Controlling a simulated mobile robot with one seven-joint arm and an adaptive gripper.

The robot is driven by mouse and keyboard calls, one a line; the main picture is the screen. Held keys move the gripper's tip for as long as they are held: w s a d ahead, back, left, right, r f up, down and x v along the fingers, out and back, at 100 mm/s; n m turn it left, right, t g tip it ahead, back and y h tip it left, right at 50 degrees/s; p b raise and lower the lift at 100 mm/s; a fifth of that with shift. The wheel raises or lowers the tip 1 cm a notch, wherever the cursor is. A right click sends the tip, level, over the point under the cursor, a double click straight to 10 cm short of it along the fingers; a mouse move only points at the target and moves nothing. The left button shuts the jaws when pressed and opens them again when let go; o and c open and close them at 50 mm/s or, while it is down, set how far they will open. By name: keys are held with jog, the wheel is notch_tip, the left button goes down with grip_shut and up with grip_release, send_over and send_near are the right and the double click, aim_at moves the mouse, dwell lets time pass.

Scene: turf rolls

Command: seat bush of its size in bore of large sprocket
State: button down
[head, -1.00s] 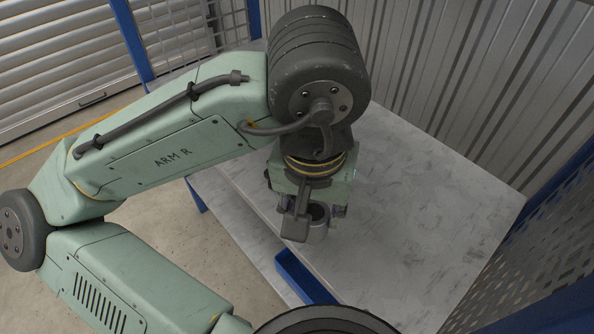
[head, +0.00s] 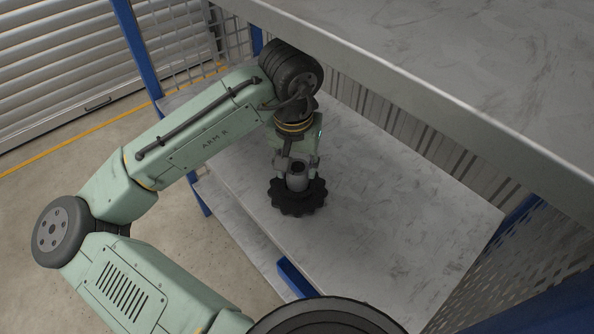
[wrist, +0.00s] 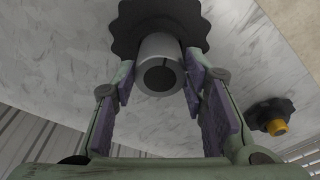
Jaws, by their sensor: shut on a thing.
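My gripper (head: 297,166) is shut on a grey cylindrical bush (head: 297,180), which has a round hole in its end. The bush is upright over the middle of a large black toothed sprocket (head: 298,205) on the grey bench. In the wrist view, the bush (wrist: 158,75) is between the two finger pads, with its far end at the centre of the large sprocket (wrist: 160,15). The bore is hidden behind the bush, so I cannot tell how deep it sits.
In the wrist view, a smaller black sprocket (wrist: 270,110) with a yellow-orange bush (wrist: 276,127) is to the right. A grey upper shelf (head: 470,90) overhangs the back right. The bench right of the sprocket is clear.

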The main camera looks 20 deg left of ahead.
aim_at(297, 170)
jog(key=shift+f, duration=1.7)
jog(key=shift+f, duration=0.2)
jog(key=c, duration=1)
grip_release()
jog(key=shift+o, duration=0.2)
jog(key=r, duration=0.5)
jog(key=s+r, duration=0.1)
jog(key=r, duration=0.1)
jog(key=shift+r, duration=0.45)
jog(key=shift+s, duration=0.1)
